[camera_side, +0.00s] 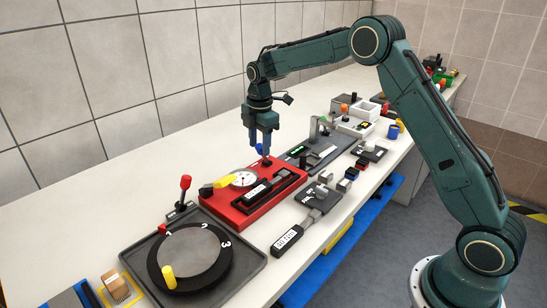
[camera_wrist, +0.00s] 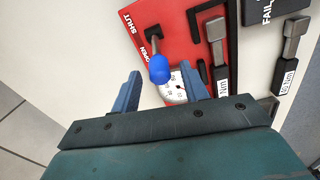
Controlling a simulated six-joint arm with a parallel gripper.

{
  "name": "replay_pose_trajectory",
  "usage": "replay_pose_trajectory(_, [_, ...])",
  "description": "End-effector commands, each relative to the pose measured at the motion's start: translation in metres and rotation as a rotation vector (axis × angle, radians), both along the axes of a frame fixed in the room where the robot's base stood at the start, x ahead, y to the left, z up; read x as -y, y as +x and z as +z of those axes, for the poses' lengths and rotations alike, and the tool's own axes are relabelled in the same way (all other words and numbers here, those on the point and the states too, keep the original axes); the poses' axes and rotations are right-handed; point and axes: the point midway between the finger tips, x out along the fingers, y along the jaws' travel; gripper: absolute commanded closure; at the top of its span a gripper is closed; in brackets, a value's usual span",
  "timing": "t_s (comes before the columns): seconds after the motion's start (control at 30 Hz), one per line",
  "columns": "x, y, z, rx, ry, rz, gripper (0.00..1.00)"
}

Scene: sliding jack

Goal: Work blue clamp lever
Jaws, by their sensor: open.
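The blue clamp lever has a round blue knob (camera_wrist: 159,69) on a dark stem (camera_wrist: 154,38), mounted on a red fixture (camera_wrist: 180,25) with white SHUT and OPEN labels. In the wrist view the knob appears between the tips of my open gripper (camera_wrist: 163,73), with a gap on each side. Contact is not visible. In the side view my gripper (camera_side: 261,138) points down over the back edge of the red fixture (camera_side: 241,206). The knob there is small and partly hidden by the fingers. The lever's exact setting is hard to tell.
A dark tray with a numbered turntable (camera_side: 190,257) stands at the front left. A grey fixture (camera_side: 322,152) stands behind on the right.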

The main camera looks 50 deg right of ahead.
Motion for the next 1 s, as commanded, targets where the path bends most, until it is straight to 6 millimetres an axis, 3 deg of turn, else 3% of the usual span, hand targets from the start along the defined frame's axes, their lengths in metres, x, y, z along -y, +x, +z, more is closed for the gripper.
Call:
replay_pose_trajectory(0.17, [0.0, 0.0, 0.0, 0.0, 0.0, 0.0, 0.55])
replay_pose_trajectory(0.4, [0.0, -0.0001, 0.0004, 0.0, 0.0, 0.0, 1.0])
replay_pose_trajectory(1.0, [0.005, -0.0004, 0.0023, -0.001, 0.042, -0.002, 1.0])
